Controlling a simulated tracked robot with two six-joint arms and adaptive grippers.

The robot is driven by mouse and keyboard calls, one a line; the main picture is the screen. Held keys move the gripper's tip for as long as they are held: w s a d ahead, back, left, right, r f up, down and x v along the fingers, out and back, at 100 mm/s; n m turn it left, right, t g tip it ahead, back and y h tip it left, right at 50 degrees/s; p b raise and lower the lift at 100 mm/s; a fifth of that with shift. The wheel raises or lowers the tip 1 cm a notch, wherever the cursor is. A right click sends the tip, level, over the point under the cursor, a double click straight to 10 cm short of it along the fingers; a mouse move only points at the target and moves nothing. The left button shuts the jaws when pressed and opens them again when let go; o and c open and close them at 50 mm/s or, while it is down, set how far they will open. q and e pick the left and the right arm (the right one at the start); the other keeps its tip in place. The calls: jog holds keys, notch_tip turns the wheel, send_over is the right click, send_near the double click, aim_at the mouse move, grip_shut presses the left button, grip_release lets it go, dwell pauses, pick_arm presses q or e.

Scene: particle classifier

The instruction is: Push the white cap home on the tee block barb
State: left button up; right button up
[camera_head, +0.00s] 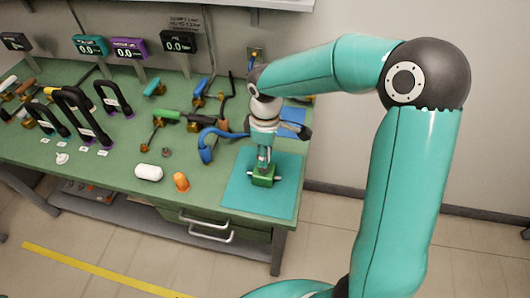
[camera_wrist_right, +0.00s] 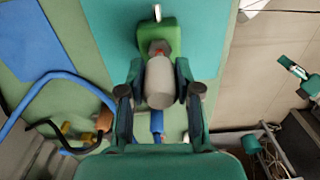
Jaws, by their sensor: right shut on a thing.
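The green tee block (camera_head: 264,179) sits on the teal mat (camera_head: 240,200) near the bench's right end. It also shows at the top of the right wrist view (camera_wrist_right: 158,38), with a small reddish part on its near side. A pale grey-white cap (camera_wrist_right: 160,84) is between the fingers of my right gripper (camera_wrist_right: 160,95), which is shut on it. The cap's far end is at the reddish part; I cannot tell how far it is over the barb. In the head view my right gripper (camera_head: 264,156) points down just above the block. My left gripper is not in view.
A white rounded cylinder (camera_head: 148,172) and an orange cone-shaped piece (camera_head: 181,181) lie left of the mat. A blue curved hose (camera_head: 207,145) lies close to the gripper's left. Black hoops (camera_head: 72,110) and gauges (camera_head: 128,48) stand farther left. The mat's front part is clear.

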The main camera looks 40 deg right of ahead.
jog(key=shift+f+b, duration=1.4)
jog(key=shift+f, duration=0.35)
jog(key=o, duration=1.1)
jog(key=shift+r, duration=0.1)
notch_tip(320, 180, up, 12)
jog(key=shift+f, duration=0.1)
